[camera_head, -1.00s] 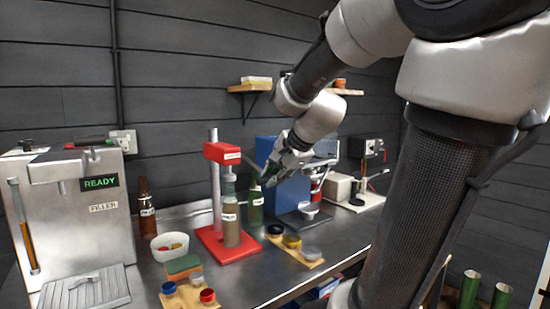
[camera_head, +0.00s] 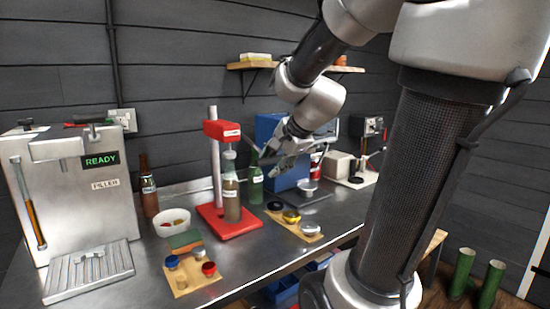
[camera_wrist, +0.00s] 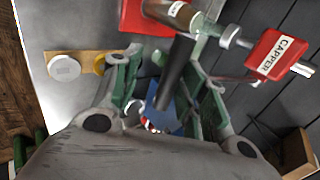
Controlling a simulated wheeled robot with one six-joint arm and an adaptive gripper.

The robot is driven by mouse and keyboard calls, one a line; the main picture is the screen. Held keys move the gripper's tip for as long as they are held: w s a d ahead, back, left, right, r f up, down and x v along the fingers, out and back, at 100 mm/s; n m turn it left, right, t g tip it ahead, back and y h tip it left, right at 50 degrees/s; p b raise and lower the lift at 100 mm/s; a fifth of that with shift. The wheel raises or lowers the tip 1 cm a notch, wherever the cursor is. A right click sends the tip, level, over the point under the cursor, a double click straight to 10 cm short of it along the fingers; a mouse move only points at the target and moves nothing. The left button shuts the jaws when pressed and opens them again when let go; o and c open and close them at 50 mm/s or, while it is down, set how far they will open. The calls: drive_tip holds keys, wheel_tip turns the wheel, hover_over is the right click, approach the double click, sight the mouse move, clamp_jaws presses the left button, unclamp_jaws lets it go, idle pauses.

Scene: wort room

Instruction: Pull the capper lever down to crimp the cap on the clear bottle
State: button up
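The capper has a red head (camera_head: 222,130) on a grey post (camera_head: 215,170) above a red base (camera_head: 232,222); its labelled head also shows in the wrist view (camera_wrist: 275,55). The clear bottle (camera_head: 231,202), with brownish contents and a white label, stands upright on the base under the head. It shows at the top of the wrist view (camera_wrist: 176,12). My gripper (camera_head: 272,160) is just right of the capper head. In the wrist view my gripper (camera_wrist: 163,60) is open, and the dark lever grip (camera_wrist: 175,72) appears between its green-padded fingers. Contact cannot be told.
A green bottle (camera_head: 256,184) stands close right of the capper. A wooden board with caps (camera_head: 293,223) lies in front. The filler (camera_head: 70,190), a brown bottle (camera_head: 149,190) and a white bowl (camera_head: 172,222) are left. A blue machine (camera_head: 270,132) stands behind my gripper.

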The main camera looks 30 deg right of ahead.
drive_tip(key=shift+f, duration=0.25)
drive_tip(key=shift+s+r, duration=0.15)
drive_tip(key=shift+r, duration=0.3)
drive_tip(key=o, duration=0.4)
drive_tip(key=v, duration=0.4)
drive_tip(key=shift+w+r, duration=0.25)
drive_tip(key=shift+c, duration=0.2)
drive_tip(key=v, duration=0.7)
drive_tip(key=shift+s+f, duration=0.25)
drive_tip(key=shift+s, duration=0.25)
drive_tip(key=c, duration=0.4)
drive_tip(key=shift+o, duration=0.2)
drive_tip(key=shift+s+r, duration=0.1)
drive_tip(key=shift+r, duration=0.05)
drive_tip(key=shift+c, duration=0.2)
